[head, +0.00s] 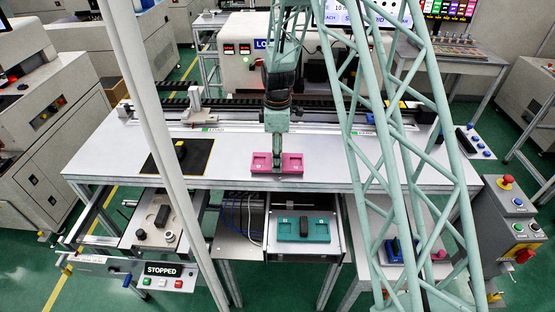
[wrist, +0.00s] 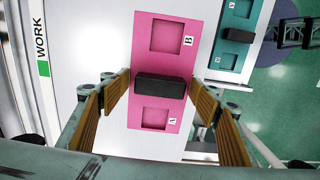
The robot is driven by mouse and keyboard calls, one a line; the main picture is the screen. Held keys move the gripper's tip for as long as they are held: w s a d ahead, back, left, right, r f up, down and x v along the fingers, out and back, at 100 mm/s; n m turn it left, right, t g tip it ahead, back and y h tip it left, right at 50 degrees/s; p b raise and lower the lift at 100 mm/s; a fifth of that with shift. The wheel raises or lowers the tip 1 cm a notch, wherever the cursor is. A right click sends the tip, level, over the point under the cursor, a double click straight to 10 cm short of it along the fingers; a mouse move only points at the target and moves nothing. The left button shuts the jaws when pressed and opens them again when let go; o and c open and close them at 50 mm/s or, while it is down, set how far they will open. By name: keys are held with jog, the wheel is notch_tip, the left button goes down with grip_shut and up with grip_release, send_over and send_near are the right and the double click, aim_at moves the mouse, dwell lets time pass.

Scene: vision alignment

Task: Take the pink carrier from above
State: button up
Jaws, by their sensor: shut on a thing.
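The pink carrier (head: 292,163) lies on the pale table top near its front edge. In the wrist view the pink carrier (wrist: 160,63) shows two square pockets, marked A and B, and a black block-shaped grip across its middle. My gripper (head: 277,156) points down over the carrier from above. In the wrist view my gripper (wrist: 160,86) has its tan-padded fingers at the two ends of the black grip, shut on the carrier. The exact contact at the fingertips is hard to see.
A teal carrier (head: 318,236) with a black grip sits on a lower shelf in front of the table. A black mat (head: 160,166) with a black knob lies left on the table. A rail (head: 230,106) runs along the back. The table between mat and carrier is clear.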

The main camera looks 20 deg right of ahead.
jog(key=shift+r, duration=1.35)
jog(key=s+r+b, duration=0.1)
jog(key=s+b, duration=0.1)
jog(key=s, duration=1.4)
jog(key=shift+r, duration=0.15)
jog(key=shift+w, duration=0.1)
